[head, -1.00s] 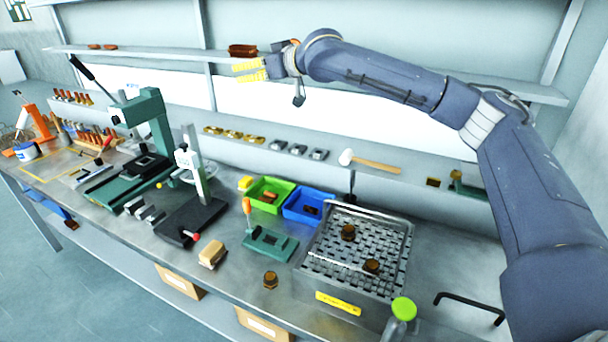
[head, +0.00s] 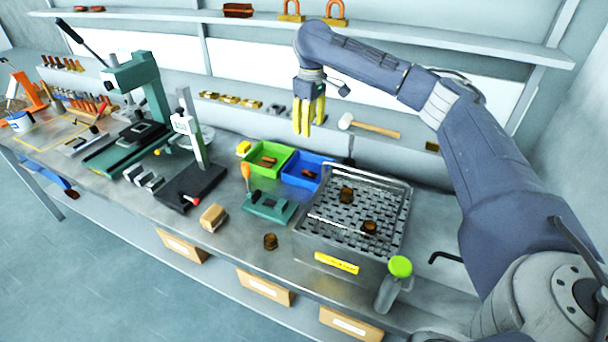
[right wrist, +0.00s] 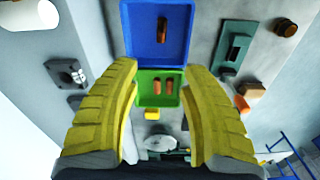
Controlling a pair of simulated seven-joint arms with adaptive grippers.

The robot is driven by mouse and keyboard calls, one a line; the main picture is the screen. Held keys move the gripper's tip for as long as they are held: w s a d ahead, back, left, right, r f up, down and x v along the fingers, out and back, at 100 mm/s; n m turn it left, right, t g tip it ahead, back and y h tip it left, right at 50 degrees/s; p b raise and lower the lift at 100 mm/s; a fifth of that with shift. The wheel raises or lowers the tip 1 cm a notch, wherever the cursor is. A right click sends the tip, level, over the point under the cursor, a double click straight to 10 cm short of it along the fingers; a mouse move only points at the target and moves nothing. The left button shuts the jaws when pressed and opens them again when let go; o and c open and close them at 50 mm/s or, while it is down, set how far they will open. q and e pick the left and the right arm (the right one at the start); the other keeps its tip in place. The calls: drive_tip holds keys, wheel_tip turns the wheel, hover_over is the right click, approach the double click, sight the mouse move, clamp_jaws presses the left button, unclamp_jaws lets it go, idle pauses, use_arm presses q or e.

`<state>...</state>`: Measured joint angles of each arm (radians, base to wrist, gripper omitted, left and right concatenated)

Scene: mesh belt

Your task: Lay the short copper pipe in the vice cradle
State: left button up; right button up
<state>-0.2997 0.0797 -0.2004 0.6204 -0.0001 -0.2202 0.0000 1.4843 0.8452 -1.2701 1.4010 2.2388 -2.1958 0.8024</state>
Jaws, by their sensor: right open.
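In the head view a green bin (head: 287,154) holds orange-brown copper pieces (head: 266,161), and a blue bin (head: 322,160) beside it holds a darker one (head: 309,174). In the right wrist view two short copper pieces (right wrist: 156,88) lie in the green bin and a longer one (right wrist: 162,30) in the blue bin. A dark green fixture (head: 283,211), possibly the vice cradle, sits in front of the bins; it also shows in the right wrist view (right wrist: 238,42). My right gripper (head: 309,128) is open, empty and pointing down above the bins' far side. My left gripper is out of view.
A metal basket (head: 408,205) with a mesh floor holds two brown fittings, right of the fixture. A green press (head: 155,90) stands left.

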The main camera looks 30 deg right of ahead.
sight(310, 172)
drive_tip(key=f, duration=1.7)
drive_tip(key=shift+s+d+f, duration=0.1)
drive_tip(key=shift+s+f, duration=0.2)
drive_tip(key=shift+f, duration=0.1)
clamp_jaws()
